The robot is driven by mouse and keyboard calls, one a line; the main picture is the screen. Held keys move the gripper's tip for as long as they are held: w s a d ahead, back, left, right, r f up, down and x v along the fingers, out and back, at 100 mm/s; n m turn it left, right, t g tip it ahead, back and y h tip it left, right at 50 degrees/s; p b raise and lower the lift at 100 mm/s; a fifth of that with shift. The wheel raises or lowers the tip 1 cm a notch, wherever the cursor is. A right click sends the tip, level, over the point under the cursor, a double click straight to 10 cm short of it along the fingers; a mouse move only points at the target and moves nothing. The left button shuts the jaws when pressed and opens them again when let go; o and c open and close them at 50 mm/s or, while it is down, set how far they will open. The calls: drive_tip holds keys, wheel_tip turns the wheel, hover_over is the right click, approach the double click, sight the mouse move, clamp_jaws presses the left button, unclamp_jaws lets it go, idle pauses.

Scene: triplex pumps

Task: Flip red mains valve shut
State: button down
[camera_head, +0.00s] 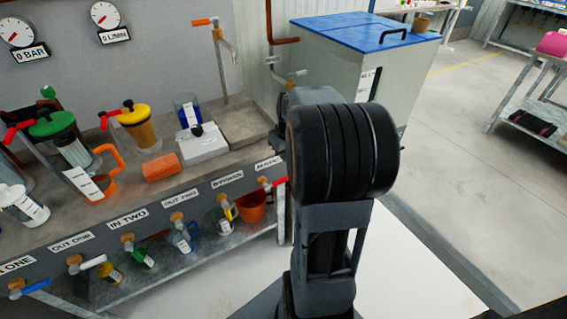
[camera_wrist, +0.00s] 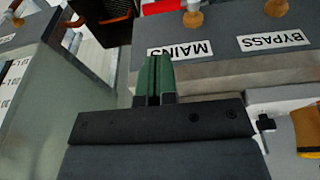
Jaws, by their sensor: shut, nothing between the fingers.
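The red mains valve handle (camera_head: 279,182) sticks out to the right of its brass body below the MAINS label (camera_head: 268,163) on the bench front. In the wrist view, which is upside down, the red handle (camera_wrist: 160,6) shows at the top edge beside the brass valve body (camera_wrist: 193,17), partly cut off. My gripper (camera_wrist: 154,78) has its green fingers together and empty. In that picture the fingertips lie just below the handle and overlap the MAINS label's edge, apart from the handle. In the head view my arm hides the gripper.
The bypass valve (camera_wrist: 275,7) sits beside the mains valve. An orange bucket (camera_head: 251,207) stands on the shelf below. A grey tank with a blue lid (camera_head: 365,32) stands beyond the bench end. Open floor (camera_head: 460,130) lies to the right.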

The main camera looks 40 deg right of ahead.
sight(281, 179)
drive_tip(key=f+b, duration=0.1)
drive_tip(key=f, duration=0.3)
drive_tip(key=w+f, duration=0.1)
drive_tip(key=f, duration=0.3)
drive_tip(key=w+f+b, duration=0.1)
drive_tip(key=f, duration=0.3)
drive_tip(key=shift+w+d+f+b, duration=0.15)
drive_tip(key=shift+w+f+b, duration=0.1)
drive_tip(key=shift+f+b, duration=0.1)
